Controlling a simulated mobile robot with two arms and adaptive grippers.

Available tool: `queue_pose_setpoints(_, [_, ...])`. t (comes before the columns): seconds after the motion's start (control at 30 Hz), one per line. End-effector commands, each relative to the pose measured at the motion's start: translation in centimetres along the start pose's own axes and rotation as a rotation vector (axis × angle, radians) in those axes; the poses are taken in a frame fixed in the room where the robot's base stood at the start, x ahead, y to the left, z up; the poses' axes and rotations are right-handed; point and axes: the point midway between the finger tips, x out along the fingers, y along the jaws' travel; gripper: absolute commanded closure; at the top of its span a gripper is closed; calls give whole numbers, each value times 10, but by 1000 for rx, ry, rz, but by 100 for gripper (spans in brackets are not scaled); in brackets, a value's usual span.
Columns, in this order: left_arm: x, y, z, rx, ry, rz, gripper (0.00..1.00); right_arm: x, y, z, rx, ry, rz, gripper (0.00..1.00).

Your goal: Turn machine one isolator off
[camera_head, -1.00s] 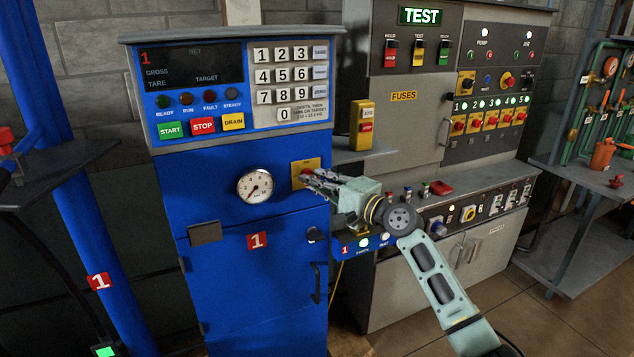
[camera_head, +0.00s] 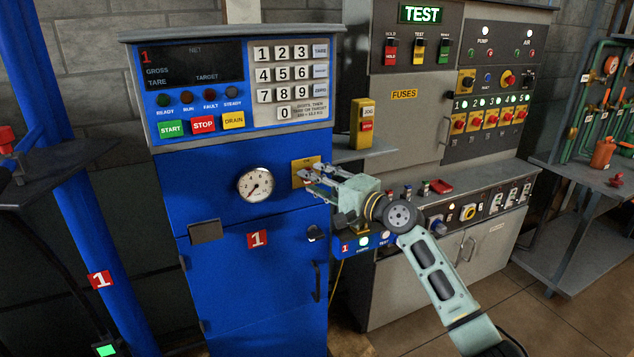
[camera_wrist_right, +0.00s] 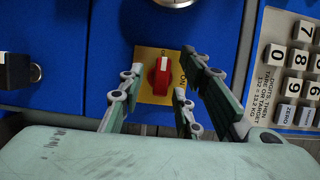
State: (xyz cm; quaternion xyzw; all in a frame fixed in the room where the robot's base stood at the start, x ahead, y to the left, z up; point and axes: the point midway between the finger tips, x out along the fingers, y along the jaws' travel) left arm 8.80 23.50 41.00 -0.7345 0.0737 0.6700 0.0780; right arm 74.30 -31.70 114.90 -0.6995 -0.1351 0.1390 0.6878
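Machine one is the blue cabinet (camera_head: 215,280) with a red "1" label on its front. Its isolator is a red rotary knob (camera_wrist_right: 160,76) on a yellow plate (camera_wrist_right: 148,98), with "ON" lettering beside it in the right wrist view. In the head view the yellow plate (camera_head: 303,170) is partly hidden behind my right gripper (camera_head: 309,180). In the right wrist view my right gripper (camera_wrist_right: 158,92) is open, its fingers on either side of the knob with gaps visible. The fingers appear apart from the knob. My left gripper is not in view.
A round dial gauge (camera_head: 255,185) sits left of the isolator. A keypad (camera_head: 290,75) and buttons are above. A yellow box (camera_head: 363,124) with push buttons stands on a shelf to the right, near the grey test cabinet (camera_head: 410,115).

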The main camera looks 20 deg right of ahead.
Motion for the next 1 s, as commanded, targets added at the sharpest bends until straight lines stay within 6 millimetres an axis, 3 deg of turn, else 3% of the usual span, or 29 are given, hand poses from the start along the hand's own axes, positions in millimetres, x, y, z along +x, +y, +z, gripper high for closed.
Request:
queue_pose_setpoints(0.33, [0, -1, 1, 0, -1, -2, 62, -9, 0, -1, 1, 2, -1, 69])
queue_pose_setpoints(0.8, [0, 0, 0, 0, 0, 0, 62, -99, 1, 0, 0, 1, 1, 69])
queue_pose_setpoints(1.0, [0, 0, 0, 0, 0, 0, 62, -117, 1, 0, 2, 0, 1, 69])
